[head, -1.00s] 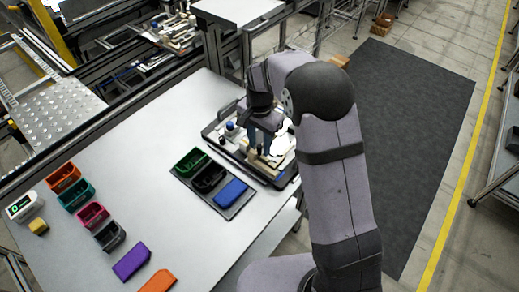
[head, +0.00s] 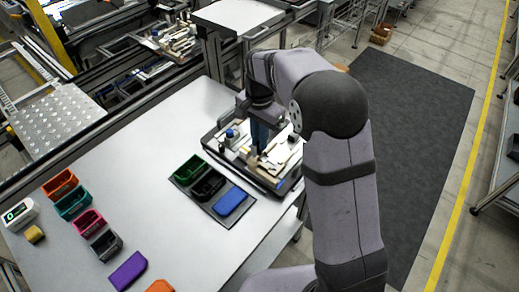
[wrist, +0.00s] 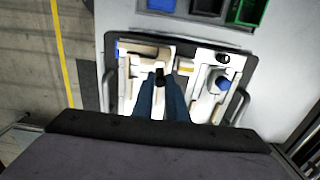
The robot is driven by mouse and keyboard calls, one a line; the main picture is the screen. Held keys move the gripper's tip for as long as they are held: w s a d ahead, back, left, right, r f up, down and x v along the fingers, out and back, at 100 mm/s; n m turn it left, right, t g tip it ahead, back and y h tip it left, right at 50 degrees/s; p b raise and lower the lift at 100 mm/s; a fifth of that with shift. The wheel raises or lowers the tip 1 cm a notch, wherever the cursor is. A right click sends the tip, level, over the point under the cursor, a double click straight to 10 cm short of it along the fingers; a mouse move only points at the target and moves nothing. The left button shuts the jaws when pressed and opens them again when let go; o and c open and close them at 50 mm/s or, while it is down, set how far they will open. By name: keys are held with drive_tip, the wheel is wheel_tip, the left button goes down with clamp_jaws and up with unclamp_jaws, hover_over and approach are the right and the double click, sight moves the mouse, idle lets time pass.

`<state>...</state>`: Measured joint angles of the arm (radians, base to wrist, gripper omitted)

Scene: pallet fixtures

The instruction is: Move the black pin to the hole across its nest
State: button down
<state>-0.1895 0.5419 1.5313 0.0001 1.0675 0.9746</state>
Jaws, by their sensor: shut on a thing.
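My gripper (wrist: 160,82) is shut on the black pin (wrist: 160,76), whose dark round end shows between the blue fingertips in the wrist view. In the head view my gripper (head: 258,150) points down over the fixture tray (head: 272,188), and the pin cannot be made out there. The tray also shows in the wrist view (wrist: 107,52), with pale fixture blocks on both sides of the fingers. The fingers hide what lies directly below the pin, so I cannot tell its nest or the hole across it.
A blue knob (wrist: 220,82) and a dark round piece (wrist: 223,59) are on the tray's right part in the wrist view. The middle of the table (head: 150,165) is clear.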

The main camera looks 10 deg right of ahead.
wheel_tip(320, 180, up, 5)
drive_tip(key=shift+f+b, duration=0.15)
drive_tip(key=shift+b, duration=0.2)
drive_tip(key=shift+d+r+p, duration=0.15)
drive_tip(key=shift+r+p, duration=0.4)
drive_tip(key=shift+r, duration=0.1)
drive_tip(key=s+d+r+m+p, duration=0.1)
drive_tip(key=s+d+r+p, duration=0.2)
drive_tip(key=r+p, duration=0.35)
wheel_tip(320, 180, down, 8)
drive_tip(key=m+p, duration=0.1)
drive_tip(key=m, duration=1.3)
drive_tip(key=shift+s+d+r, duration=0.15)
drive_tip(key=shift+s+d, duration=0.2)
drive_tip(key=shift+s, duration=0.1)
